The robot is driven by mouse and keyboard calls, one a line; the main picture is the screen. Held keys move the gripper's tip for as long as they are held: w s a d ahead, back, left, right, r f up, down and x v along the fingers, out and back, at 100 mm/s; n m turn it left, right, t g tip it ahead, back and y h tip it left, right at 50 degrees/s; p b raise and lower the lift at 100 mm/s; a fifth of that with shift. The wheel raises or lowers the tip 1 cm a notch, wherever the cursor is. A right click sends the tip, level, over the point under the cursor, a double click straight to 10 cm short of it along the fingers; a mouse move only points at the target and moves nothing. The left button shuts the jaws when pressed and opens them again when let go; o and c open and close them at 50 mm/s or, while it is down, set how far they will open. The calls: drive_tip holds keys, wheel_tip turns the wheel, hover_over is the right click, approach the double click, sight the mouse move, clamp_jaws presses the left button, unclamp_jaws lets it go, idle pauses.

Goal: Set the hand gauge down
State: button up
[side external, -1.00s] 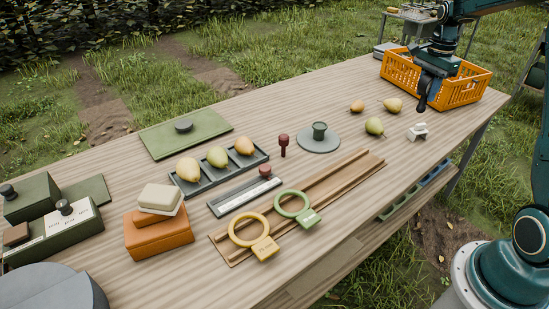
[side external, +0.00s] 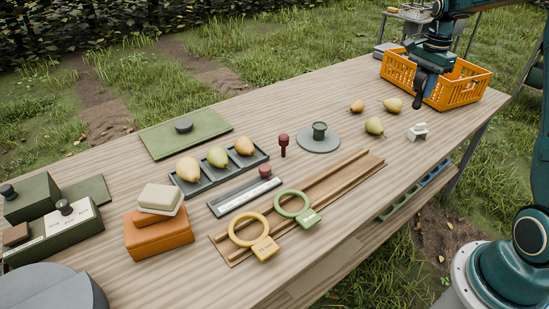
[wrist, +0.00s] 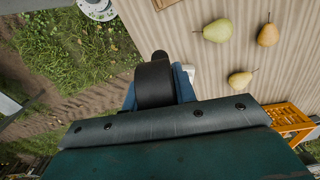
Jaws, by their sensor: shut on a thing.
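My gripper (side external: 424,82) is over the table's right part, in front of the orange crate. It is shut on a dark, rounded thing that looks like the hand gauge (wrist: 154,82). In the wrist view the gauge sits between the blue fingers (wrist: 158,98), its narrow end pointing away from the wrist. In the side view its dark lower end hangs below the fingers, seemingly above the tabletop. A small white stand (side external: 418,132) is on the table below the gripper; it is mostly hidden behind a finger in the wrist view.
The orange crate (side external: 474,84) is close on the right. Several loose pears, including a green one (side external: 374,126), lie left of the gripper. A grey disc with a dark green cup (side external: 319,131), a wooden rail (side external: 340,177) and two ring gauges are farther left. The table's front edge is near.

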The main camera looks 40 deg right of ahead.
drive_tip(key=w+a+n, duration=0.3)
drive_tip(key=w+a, duration=0.2)
drive_tip(key=a, duration=0.7)
drive_tip(key=w+a+n, duration=0.4)
drive_tip(key=w+a, duration=0.1)
drive_tip(key=a, duration=0.7)
drive_tip(key=w+a+n, duration=0.3)
drive_tip(key=w+a, duration=0.2)
drive_tip(key=a, duration=0.7)
drive_tip(key=s+a+n, duration=0.2)
drive_tip(key=a+n, duration=0.1)
drive_tip(key=a, duration=0.7)
drive_tip(key=s+a+n, duration=0.2)
drive_tip(key=a, duration=0.8)
drive_tip(key=s+a+n, duration=0.2)
drive_tip(key=s+a, duration=0.4)
drive_tip(key=a, duration=0.3)
drive_tip(key=s+a+n, duration=0.3)
drive_tip(key=s+a, duration=0.3)
drive_tip(key=a, duration=0.4)
drive_tip(key=shift+r, duration=0.15)
drive_tip(key=shift+s, duration=0.1)
wheel_tip(320, 180, down, 20)
